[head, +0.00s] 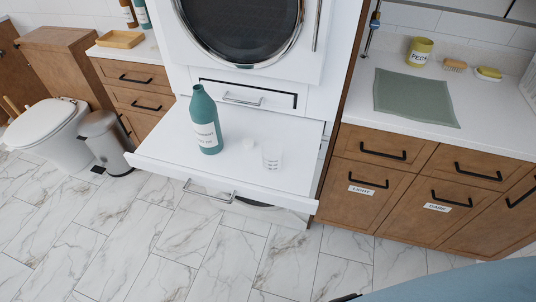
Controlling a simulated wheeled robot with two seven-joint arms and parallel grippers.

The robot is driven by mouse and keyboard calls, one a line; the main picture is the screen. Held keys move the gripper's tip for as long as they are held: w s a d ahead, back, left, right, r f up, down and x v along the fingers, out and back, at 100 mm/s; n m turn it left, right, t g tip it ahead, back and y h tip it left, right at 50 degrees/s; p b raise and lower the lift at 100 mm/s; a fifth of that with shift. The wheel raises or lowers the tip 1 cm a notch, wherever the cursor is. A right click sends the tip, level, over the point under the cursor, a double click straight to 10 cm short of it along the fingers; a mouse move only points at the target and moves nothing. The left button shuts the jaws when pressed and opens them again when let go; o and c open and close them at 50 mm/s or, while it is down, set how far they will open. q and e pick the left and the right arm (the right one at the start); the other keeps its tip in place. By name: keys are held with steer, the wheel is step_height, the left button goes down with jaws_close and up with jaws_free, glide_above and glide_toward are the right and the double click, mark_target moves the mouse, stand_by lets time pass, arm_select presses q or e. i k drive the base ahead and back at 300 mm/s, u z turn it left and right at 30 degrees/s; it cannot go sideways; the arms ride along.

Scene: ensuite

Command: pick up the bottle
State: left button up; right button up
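The teal bottle (206,122) stands upright on a white pull-out shelf (165,150) below the round-doored machine. It has a narrow neck and a white label whose text is too small to read. Nothing is touching or holding it. Neither of my grippers can be made out in the head view. A large blue shape and a small dark tip show at the bottom right edge, too cut off to identify.
A clear measuring cup (272,157) and a small white round item (249,144) are right of the bottle. The right counter holds a green mat (416,97) and a PEGS tin (419,52). A toilet and bin (107,143) stand left. The marble floor in front is clear.

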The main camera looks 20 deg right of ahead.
mark_target(205, 118)
steer(key=k, duration=0.5)
steer(key=u, duration=1.05)
steer(key=i, duration=0.7)
steer(key=z, duration=1.05)
